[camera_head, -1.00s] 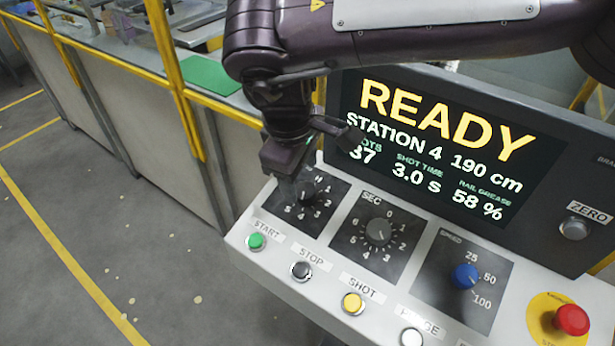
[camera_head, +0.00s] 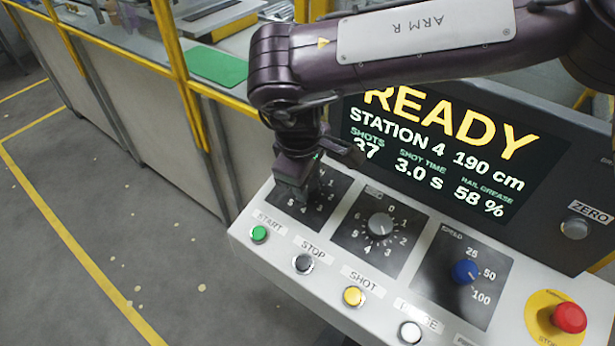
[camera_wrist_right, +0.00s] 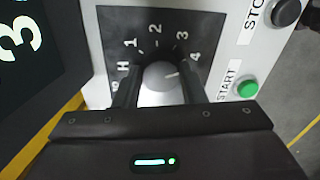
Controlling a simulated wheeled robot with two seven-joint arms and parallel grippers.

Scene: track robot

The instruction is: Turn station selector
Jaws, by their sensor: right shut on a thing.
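The station selector is a grey round knob (camera_wrist_right: 158,76) on a dark dial plate (camera_wrist_right: 150,22) marked H, 1, 2, 3, 4 in the right wrist view. Its pointer line points roughly at 4. My right gripper (camera_wrist_right: 160,90) is shut on this knob, one finger on each side. In the head view my right gripper (camera_head: 292,188) comes down over the leftmost dial and hides the knob. The screen (camera_head: 440,150) reads READY, STATION 4, 190 cm. My left gripper is not in view.
Right of the selector are the SEC knob (camera_head: 381,225) and the blue SPEED knob (camera_head: 465,271). Below are the green START (camera_head: 259,234), black STOP (camera_head: 303,264) and yellow SHOT (camera_head: 353,296) buttons. A red stop button (camera_head: 569,317) sits at the lower right.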

